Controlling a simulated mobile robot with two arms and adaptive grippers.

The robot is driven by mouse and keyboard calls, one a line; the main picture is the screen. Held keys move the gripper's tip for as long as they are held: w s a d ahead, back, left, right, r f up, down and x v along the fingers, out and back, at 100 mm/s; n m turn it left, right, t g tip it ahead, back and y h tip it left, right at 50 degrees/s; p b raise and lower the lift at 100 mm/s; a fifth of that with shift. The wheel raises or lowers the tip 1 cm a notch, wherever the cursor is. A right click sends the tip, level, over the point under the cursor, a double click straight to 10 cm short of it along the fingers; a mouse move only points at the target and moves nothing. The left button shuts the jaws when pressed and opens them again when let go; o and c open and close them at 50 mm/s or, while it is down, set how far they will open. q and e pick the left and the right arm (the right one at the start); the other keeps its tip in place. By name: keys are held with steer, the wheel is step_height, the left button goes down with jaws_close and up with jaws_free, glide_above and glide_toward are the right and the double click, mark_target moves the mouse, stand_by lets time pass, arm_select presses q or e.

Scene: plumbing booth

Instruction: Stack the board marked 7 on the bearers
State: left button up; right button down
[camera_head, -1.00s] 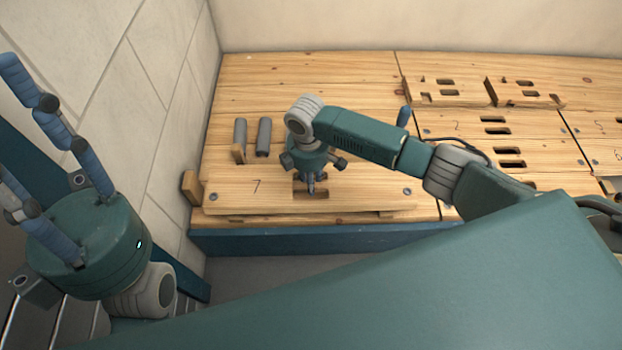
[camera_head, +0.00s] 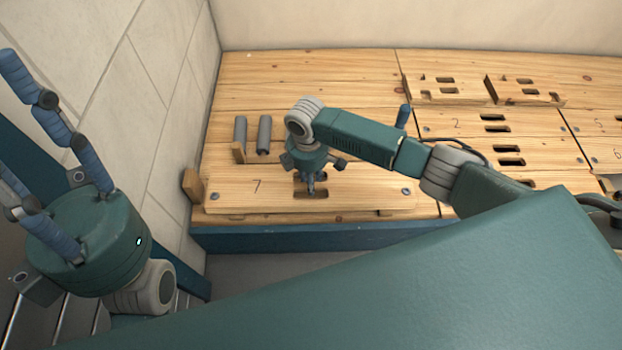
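The board marked 7 (camera_head: 235,196) lies flat near the front edge of the wooden table at left of centre, with a screw head near each end and a slotted opening in its middle. Strips of wood that look like bearers (camera_head: 290,217) show under its front edge. My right gripper (camera_head: 311,190) points down at the board's middle slot; its fingers are small and partly hidden, so I cannot tell their opening or any hold. My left gripper (camera_head: 58,170) is raised at the far left by the wall, fingers spread open and empty, far from the board.
A wooden stop (camera_head: 193,186) stands at the board's left end. Other numbered boards (camera_head: 470,128) lie at right. The table's back left is clear.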

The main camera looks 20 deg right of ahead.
steer(key=shift+f, duration=0.1)
stand_by(0.7)
steer(key=c, duration=1.3)
jaws_free()
steer(key=shift+c, duration=0.2)
step_height(320, 180, up, 12)
steer(key=shift+a, duration=0.25)
